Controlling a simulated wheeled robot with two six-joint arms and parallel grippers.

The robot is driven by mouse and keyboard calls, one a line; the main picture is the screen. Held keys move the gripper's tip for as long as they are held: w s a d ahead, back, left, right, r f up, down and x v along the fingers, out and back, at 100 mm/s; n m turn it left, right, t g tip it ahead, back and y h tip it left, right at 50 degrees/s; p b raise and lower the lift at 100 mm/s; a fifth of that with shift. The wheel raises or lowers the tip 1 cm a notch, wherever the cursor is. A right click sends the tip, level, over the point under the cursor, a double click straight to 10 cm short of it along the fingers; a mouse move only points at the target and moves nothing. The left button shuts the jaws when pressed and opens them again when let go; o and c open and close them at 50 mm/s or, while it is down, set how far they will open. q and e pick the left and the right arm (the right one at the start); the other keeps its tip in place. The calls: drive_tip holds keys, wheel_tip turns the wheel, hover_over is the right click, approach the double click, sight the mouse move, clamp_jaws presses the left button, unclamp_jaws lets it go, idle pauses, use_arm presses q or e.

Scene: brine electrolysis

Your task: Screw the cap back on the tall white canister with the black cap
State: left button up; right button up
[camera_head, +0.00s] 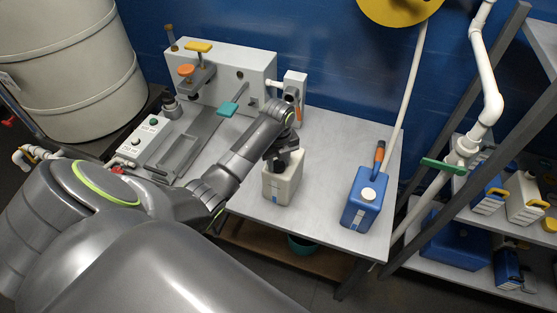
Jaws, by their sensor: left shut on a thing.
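The white canister (281,188) stands upright on the grey table, with a blue mark low on its front. My left arm reaches in from the left, and my left gripper (288,158) points down at the top of the canister. The gripper is shut on a dark thing at the canister's mouth, which looks like the black cap. The jaws and wrist mostly hide the cap, so I cannot tell how it sits on the neck. My right gripper is not in view.
A blue canister (362,201) with a white cap stands to the right on the table (322,200). A press-like machine (232,75) and a button box (146,138) stand at the back left. Shelves (482,231) with containers are at the right, a large drum (68,65) at the left.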

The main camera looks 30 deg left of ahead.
use_arm(q)
drive_tip(key=m+p, duration=0.1)
drive_tip(key=m, duration=0.1)
drive_tip(key=shift+m, duration=0.3)
drive_tip(key=m, duration=0.3)
drive_tip(key=shift+p, duration=0.3)
drive_tip(key=o, duration=1.3)
drive_tip(key=shift+c, duration=0.2)
